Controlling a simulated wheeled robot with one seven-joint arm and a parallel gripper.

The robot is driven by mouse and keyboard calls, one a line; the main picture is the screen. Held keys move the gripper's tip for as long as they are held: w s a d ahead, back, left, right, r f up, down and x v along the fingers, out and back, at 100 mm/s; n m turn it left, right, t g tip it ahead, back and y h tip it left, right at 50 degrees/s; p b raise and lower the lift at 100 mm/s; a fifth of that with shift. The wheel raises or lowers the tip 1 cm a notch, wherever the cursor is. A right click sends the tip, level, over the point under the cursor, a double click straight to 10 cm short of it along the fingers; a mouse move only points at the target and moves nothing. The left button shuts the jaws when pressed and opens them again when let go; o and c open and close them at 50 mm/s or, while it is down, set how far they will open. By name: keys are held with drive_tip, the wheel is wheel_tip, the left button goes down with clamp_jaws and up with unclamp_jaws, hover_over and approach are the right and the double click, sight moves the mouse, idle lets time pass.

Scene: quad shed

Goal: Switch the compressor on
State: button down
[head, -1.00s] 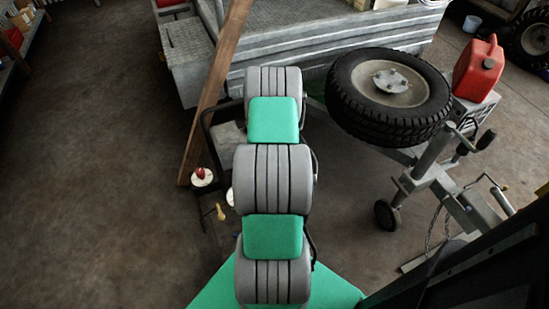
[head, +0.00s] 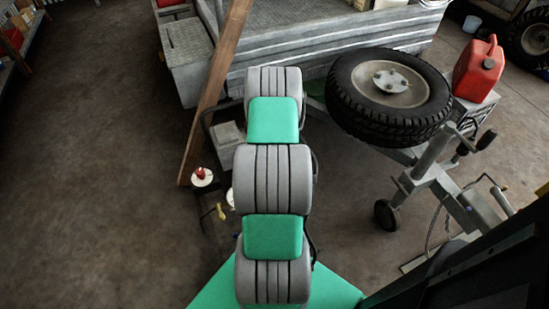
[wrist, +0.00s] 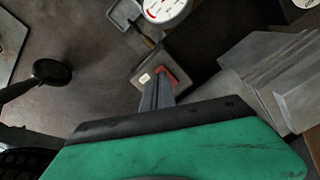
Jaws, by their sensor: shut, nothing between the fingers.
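In the wrist view, a small square switch box (wrist: 146,77) lies just beyond my fingertips, with a red part and a white part on its face. My gripper (wrist: 157,98) is shut and empty, its fingers over the box's lower part and hiding some of it. I cannot tell whether they touch it, or which way the switch is set. A white gauge (wrist: 166,9) with a red mark is above the box. In the head view, my arm hides my gripper and most of the compressor. A grey box (head: 226,139) and a black bar frame show beside the arm.
A wooden plank (head: 212,100) leans against the trailer (head: 330,42), close left of my arm. A spare wheel (head: 350,95) and a red fuel can (head: 478,68) are to the right. The floor at left is clear. In the wrist view, grey metal plates (wrist: 270,75) stand at right.

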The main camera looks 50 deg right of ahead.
drive_tip(key=shift+f+b, duration=0.8)
drive_tip(key=shift+f, duration=0.3)
idle(0.7)
drive_tip(key=shift+r+p, duration=2.35)
drive_tip(key=shift+r, duration=1.2)
